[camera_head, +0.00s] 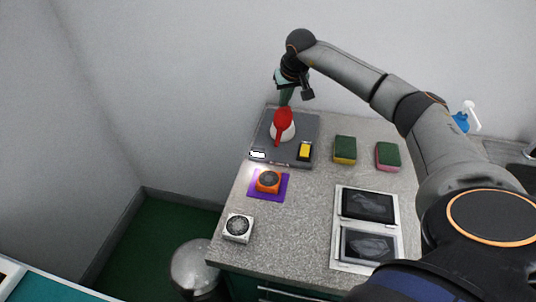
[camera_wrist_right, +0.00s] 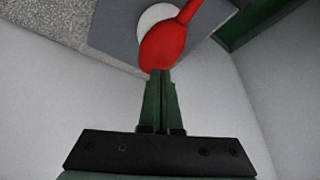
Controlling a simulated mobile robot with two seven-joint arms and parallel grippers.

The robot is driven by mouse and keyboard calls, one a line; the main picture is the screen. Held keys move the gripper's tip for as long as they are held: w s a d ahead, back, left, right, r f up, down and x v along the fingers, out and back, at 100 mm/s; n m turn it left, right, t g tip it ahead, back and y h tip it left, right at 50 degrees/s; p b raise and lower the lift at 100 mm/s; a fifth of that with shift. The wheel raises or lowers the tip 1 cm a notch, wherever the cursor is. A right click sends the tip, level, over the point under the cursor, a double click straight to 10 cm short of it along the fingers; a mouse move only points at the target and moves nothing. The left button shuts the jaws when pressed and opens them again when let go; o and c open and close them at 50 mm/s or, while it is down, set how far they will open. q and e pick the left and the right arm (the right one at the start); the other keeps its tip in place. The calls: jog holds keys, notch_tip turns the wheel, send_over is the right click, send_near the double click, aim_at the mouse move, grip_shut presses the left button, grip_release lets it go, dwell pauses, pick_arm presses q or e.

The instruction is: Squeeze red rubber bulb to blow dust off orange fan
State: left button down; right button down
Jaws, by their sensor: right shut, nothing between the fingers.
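The red rubber bulb (camera_head: 284,118) stands on a white round base (camera_head: 282,132) on a dark grey plate at the back left of the counter. Its nozzle points toward the front. The bulb also shows in the right wrist view (camera_wrist_right: 165,42). My right gripper (camera_head: 285,98) is just behind and above the bulb, its fingers (camera_wrist_right: 160,75) closed together. The fingertips are at the bulb's edge; I cannot tell whether they touch it. The orange fan (camera_head: 268,181) sits on a purple mat (camera_head: 282,190) in front of the plate. My left gripper is not in view.
The grey plate (camera_head: 312,127) also bears a yellow block (camera_head: 305,151). A white fan (camera_head: 238,228) stands at the front left. Two sponges (camera_head: 345,150) (camera_head: 388,156), a white tray with two dark panels (camera_head: 338,225) and a blue spray bottle (camera_head: 462,121) are to the right.

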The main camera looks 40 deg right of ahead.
jog(key=shift+r, duration=0.1)
jog(key=shift+r+p, duration=0.45)
jog(key=shift+r, duration=2.05)
jog(key=shift+f, duration=0.1)
